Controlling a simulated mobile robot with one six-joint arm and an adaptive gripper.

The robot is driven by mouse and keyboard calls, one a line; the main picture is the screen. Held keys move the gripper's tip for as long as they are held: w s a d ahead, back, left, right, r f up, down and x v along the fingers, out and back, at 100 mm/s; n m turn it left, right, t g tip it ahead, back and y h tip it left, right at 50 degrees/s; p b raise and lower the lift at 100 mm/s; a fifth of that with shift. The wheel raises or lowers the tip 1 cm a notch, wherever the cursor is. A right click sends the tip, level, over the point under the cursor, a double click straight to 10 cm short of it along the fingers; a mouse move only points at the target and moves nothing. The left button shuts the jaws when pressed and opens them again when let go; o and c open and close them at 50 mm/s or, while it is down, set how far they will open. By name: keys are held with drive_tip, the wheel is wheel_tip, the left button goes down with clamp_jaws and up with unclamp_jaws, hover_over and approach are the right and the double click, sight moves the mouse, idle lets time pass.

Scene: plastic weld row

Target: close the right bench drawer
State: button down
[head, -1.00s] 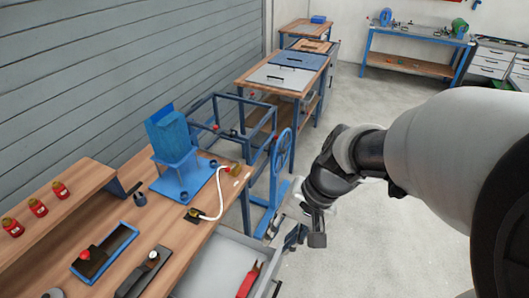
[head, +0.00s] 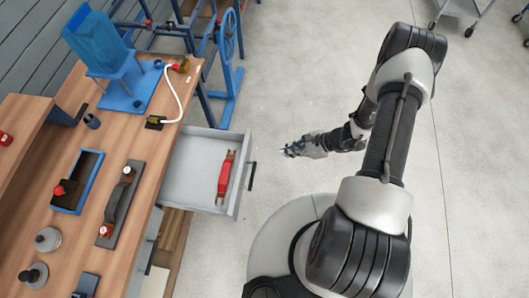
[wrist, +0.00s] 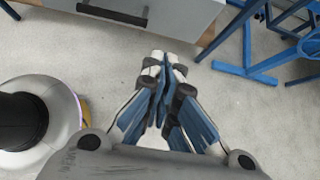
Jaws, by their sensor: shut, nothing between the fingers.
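The bench drawer (head: 188,186) is pulled out from the wooden workbench (head: 110,150) and stands open in the head view. A red tool (head: 226,176) lies inside it. The drawer has a grey front with a dark handle (head: 252,176) on its outer face. My gripper (head: 288,151) is to the right of the drawer front, apart from it, with its fingers pointing towards it. In the wrist view my gripper (wrist: 166,60) has its fingertips together and empty. The drawer front (wrist: 180,14) and handle (wrist: 115,12) show above it at the top edge.
A blue metal frame with a wheel (head: 228,45) stands beyond the drawer. On the bench are a blue hopper (head: 98,40), a white hose (head: 175,95), a blue tray (head: 78,180) and several small tools.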

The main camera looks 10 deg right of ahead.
drive_tip(key=a+r+b+x, duration=0.1)
drive_tip(key=b+x, duration=0.1)
drive_tip(key=x, duration=1.1)
drive_tip(key=shift+w+a+r+b, duration=0.2)
drive_tip(key=shift+a+b, duration=0.15)
drive_tip(key=shift+b, duration=0.05)
